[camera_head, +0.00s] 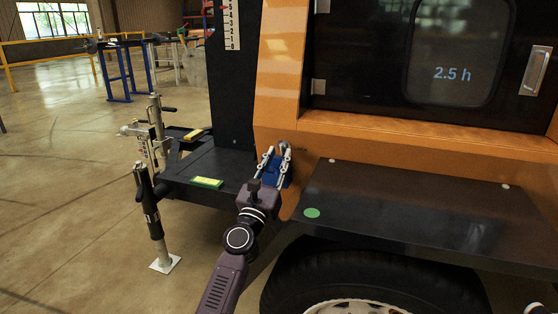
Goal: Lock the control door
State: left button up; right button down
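The control door (360,62) is a dark panel with a rounded window reading "2.5 h", set in the orange housing (280,70). It looks closed in its frame. A silver latch handle (536,71) is at its right side and hinges are at its left. My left gripper (277,152) is low at the housing's lower left corner, far from the handle. Its fingers are apart, close to a small round fitting (285,146). A blue piece (272,171) shows between and behind the fingers; I cannot tell if they touch it. My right gripper is out of view.
A black fender (420,205) with a green dot juts out below the door, over a tire (370,280). A black platform (215,165) and a jack leg (153,215) stand at left. A blue stand (125,75) is further back. Open floor lies at left.

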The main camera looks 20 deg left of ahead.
pick_arm(q)
jog(key=shift+w+r, duration=0.25)
jog(key=shift+w, duration=0.2)
grip_shut()
jog(key=shift+r, duration=0.1)
